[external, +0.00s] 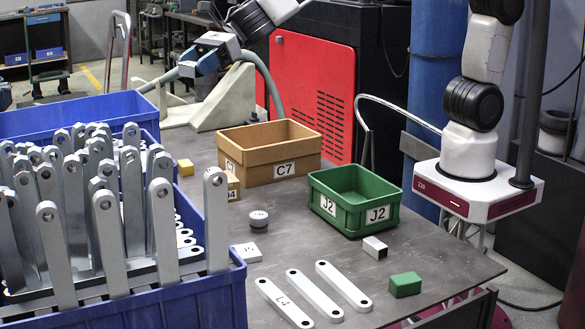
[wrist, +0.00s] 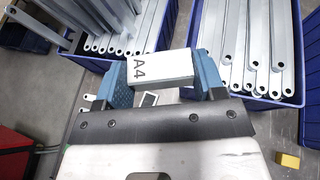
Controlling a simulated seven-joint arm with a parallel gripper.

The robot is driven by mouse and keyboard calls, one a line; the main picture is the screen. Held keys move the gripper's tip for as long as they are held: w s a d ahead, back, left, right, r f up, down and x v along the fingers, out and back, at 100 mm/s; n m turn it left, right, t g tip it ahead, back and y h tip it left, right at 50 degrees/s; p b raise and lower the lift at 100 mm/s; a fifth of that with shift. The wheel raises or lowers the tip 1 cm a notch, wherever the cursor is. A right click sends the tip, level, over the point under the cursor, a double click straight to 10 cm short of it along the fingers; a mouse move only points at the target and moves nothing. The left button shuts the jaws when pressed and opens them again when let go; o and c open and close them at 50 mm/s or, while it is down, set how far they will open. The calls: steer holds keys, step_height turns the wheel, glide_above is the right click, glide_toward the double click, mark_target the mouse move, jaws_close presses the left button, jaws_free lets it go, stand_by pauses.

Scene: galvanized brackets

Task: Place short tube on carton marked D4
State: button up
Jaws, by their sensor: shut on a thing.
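My gripper (external: 207,57) is raised over the far side of the table in the external view. A short square metal tube (external: 375,247) lies on the table in front of the green crate, apart from my gripper. A small carton (external: 233,187) stands beside the larger carton; its label seems to read D4 but is partly hidden by a bracket.
Blue bins (external: 215,290) of upright galvanized brackets fill the left. A C7 carton (external: 260,165) and green J2 crate (external: 325,212) stand behind. A round knob (external: 259,221), white block (external: 247,253), green block (external: 405,285), yellow block (external: 185,167) and flat bars (external: 313,297) occupy the table.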

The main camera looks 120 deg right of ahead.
steer(key=shift+s+d+f+m+h, duration=0.1)
steer(key=shift+d+m+h, duration=0.2)
steer(key=shift+d+h, duration=0.1)
steer(key=shift+s+d+f+m+t+h, duration=0.1)
steer(key=shift+s+d+f+m+h, duration=0.25)
steer(key=shift+d+m+h, duration=0.4)
steer(key=shift+s+d+f+m+t+h, duration=0.1)
steer(key=shift+s+d+f+m+h, duration=0.25)
steer(key=shift+d+m+h, duration=0.45)
steer(key=shift+s+d+f+m+t+h, duration=0.1)
steer(key=shift+s+d+f+m+h, duration=0.1)
steer(key=shift+d+f+m+h, duration=0.5)
steer(key=shift+d+r+h, duration=0.25)
steer(key=shift+d, duration=0.05)
steer(key=shift+s+d+r+m+g+h, duration=1.35)
steer(key=shift+s+d+m+g+h, duration=2.75)
steer(key=shift+s+d+m+h, duration=1.45)
step_height(320, 180, down, 26)
steer(key=shift+s+d+m, duration=0.15)
steer(key=shift+d+m, duration=0.2)
steer(key=shift+m, duration=0.05)
steer(key=shift+y, duration=0.25)
